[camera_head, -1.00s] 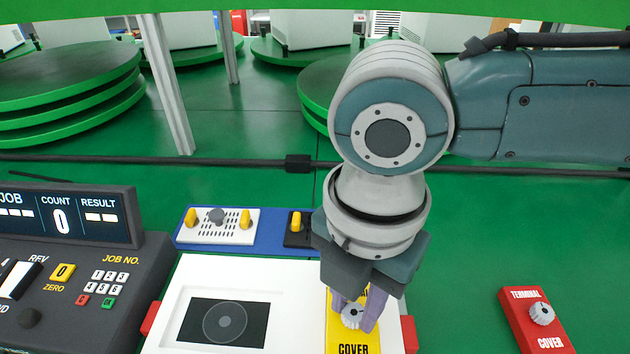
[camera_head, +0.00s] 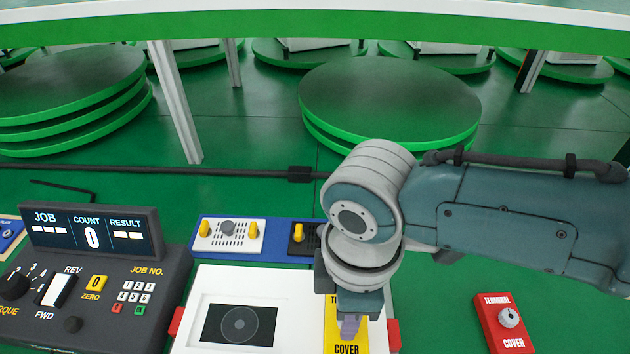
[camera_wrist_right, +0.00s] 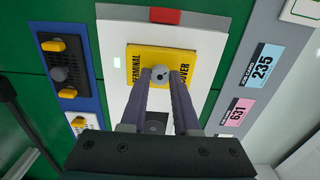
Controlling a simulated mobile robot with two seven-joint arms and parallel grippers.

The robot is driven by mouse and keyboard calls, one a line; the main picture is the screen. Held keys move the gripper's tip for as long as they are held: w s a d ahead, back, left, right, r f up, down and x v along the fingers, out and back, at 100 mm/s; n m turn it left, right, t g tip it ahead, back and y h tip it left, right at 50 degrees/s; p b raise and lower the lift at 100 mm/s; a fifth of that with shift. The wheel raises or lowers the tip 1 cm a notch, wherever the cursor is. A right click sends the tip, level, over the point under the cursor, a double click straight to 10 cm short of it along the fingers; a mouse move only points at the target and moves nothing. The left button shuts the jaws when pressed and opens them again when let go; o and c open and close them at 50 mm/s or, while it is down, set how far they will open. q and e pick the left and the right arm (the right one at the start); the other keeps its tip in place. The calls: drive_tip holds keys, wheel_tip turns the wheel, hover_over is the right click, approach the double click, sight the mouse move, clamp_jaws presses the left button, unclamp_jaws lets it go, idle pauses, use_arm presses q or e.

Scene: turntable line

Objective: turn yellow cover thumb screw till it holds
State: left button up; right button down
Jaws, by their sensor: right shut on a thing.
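The yellow terminal cover (camera_head: 333,318) lies on the right part of a white unit (camera_head: 285,285). In the right wrist view the yellow cover (camera_wrist_right: 145,55) carries a small grey thumb screw (camera_wrist_right: 160,71) at its middle. My right gripper (camera_head: 349,326) points down over the cover. In the right wrist view the purple fingers of my right gripper (camera_wrist_right: 160,78) are shut on the thumb screw, one on each side. In the head view the hand hides the screw and part of the lettering. My left gripper is in neither view.
A red terminal cover (camera_head: 503,325) with its own knob lies to the right. A dark console (camera_head: 75,290) with a display reading count 0 stands left. A blue tray (camera_head: 278,251) with yellow-knobbed parts lies behind the unit. Red blocks flank the unit.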

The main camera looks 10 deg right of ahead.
drive_tip(key=m, duration=0.2)
drive_tip(key=m+p, duration=0.1)
drive_tip(key=shift+r+m+p, duration=0.2)
drive_tip(key=shift+m+p, duration=0.1)
drive_tip(key=shift+m, duration=0.1)
drive_tip(key=m+p, duration=0.1)
drive_tip(key=m, duration=0.2)
drive_tip(key=shift+a, duration=0.1)
drive_tip(key=m+p, duration=0.1)
drive_tip(key=m, duration=0.6)
drive_tip(key=shift+m+p, duration=0.35)
drive_tip(key=shift+m, duration=0.05)
drive_tip(key=m, duration=0.6)
drive_tip(key=shift+p, duration=0.3)
drive_tip(key=m, duration=0.5)
drive_tip(key=shift+m, duration=0.3)
drive_tip(key=c, duration=0.6)
unclamp_jaws()
drive_tip(key=shift+f, duration=0.15)
